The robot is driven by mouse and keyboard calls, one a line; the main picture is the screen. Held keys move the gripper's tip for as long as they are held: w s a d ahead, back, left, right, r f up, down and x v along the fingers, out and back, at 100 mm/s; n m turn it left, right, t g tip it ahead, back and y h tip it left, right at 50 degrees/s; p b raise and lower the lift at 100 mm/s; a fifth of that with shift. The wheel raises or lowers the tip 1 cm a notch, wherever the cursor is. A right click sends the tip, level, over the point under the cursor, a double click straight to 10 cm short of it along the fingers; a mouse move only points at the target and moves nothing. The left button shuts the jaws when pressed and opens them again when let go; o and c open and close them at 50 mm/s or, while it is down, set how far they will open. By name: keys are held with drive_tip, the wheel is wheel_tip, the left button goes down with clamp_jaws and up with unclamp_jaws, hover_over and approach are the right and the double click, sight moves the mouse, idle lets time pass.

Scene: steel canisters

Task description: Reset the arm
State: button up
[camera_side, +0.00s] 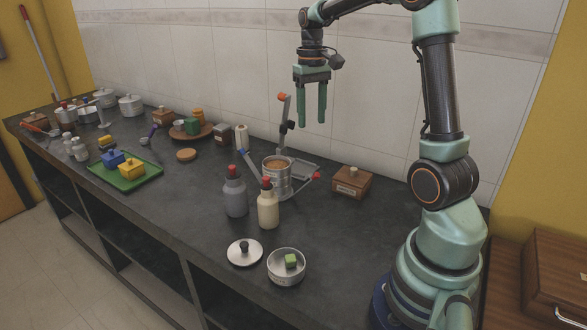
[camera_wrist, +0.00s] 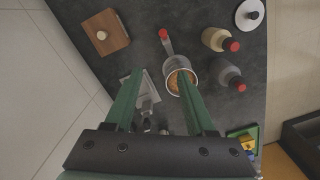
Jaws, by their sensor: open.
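My gripper (camera_side: 312,103) hangs above the counter near the tiled wall, fingers pointing down. Its two green fingers are apart, with nothing between them in the side view. In the wrist view my gripper (camera_wrist: 163,100) also shows open and empty. The canister (camera_wrist: 177,64) also shows in the wrist view, partly covered by a finger. The gripper is well above the canister and apart from it.
Two red-capped bottles (camera_side: 235,195) stand in front of the canister. A lid (camera_side: 244,252) and a bowl with a green cube (camera_side: 286,267) lie near the front edge. A wooden box (camera_side: 352,183) is to the right. A green tray (camera_side: 125,172) with blocks is at left.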

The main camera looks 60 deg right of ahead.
drive_tip(key=s+a+r+n+t, duration=0.1)
drive_tip(key=s+a+n+t, duration=0.1)
drive_tip(key=a, duration=0.8)
drive_tip(key=s+a+r+n+t, duration=0.1)
drive_tip(key=s+a+n+t, duration=0.2)
drive_tip(key=a, duration=0.8)
drive_tip(key=shift+s+n+t, duration=0.3)
drive_tip(key=shift+s+t, duration=0.3)
drive_tip(key=shift+s, duration=0.45)
